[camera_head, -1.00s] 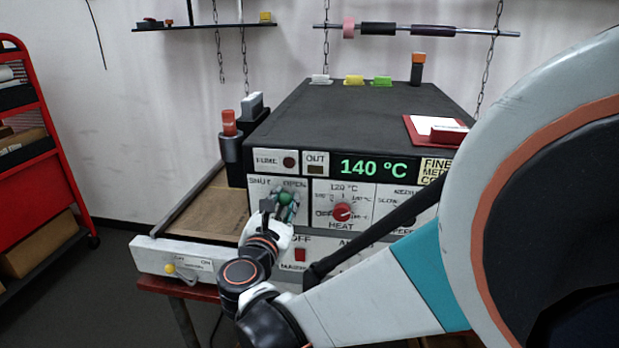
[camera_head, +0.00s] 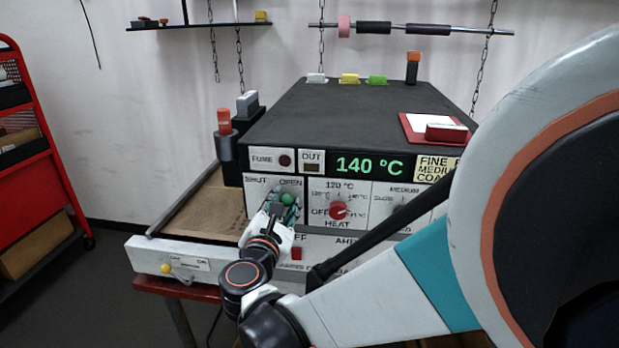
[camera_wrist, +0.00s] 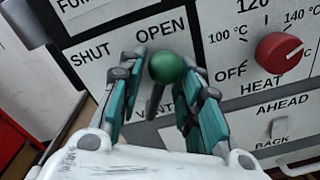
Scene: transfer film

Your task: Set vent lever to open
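The vent lever has a round green knob (camera_wrist: 165,67) on a dark stem. In the wrist view the knob sits just below the word OPEN, to the right of SHUT, with the stem slanting down toward the partly covered VENT label. The knob also shows in the head view (camera_head: 288,199). My gripper (camera_wrist: 165,62) is at the lever, with one teal finger on each side of the knob. The fingers are apart, with a small gap on the knob's left; whether the right finger touches it, I cannot tell. The lever's pivot is partly hidden.
The red heat dial (camera_wrist: 279,52) is right of the lever, and the AHEAD/BACK switch (camera_wrist: 278,128) is below that. The display (camera_head: 369,165) reads 140 °C. A red tray (camera_head: 430,138) lies on the machine's top. A red cart (camera_head: 45,190) stands at the left.

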